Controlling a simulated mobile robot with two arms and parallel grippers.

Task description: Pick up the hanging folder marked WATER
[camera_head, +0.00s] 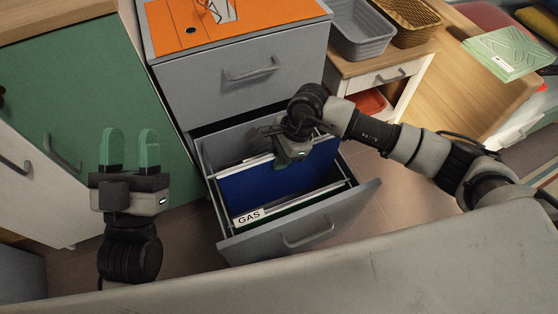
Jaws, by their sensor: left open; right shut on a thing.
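A blue hanging folder (245,194) stands in the open drawer (260,240) of the grey cabinet. My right gripper (289,152) is over the drawer at the blue folder's upper edge and is shut on it; its fingertips are mostly hidden. No WATER label shows; my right gripper and arm cover part of the folder's top. In front of it is a dark green folder with a white tab (249,216) reading GAS. My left gripper (131,140) is open and empty, fingers pointing up the picture, left of the drawer.
A closed drawer (220,85) is above the open one, with an orange board (185,22) on top of the cabinet. A green cabinet (60,75) stands at left. At right are a grey basket (361,38), a wicker basket and a wooden desk (455,75) with green folders.

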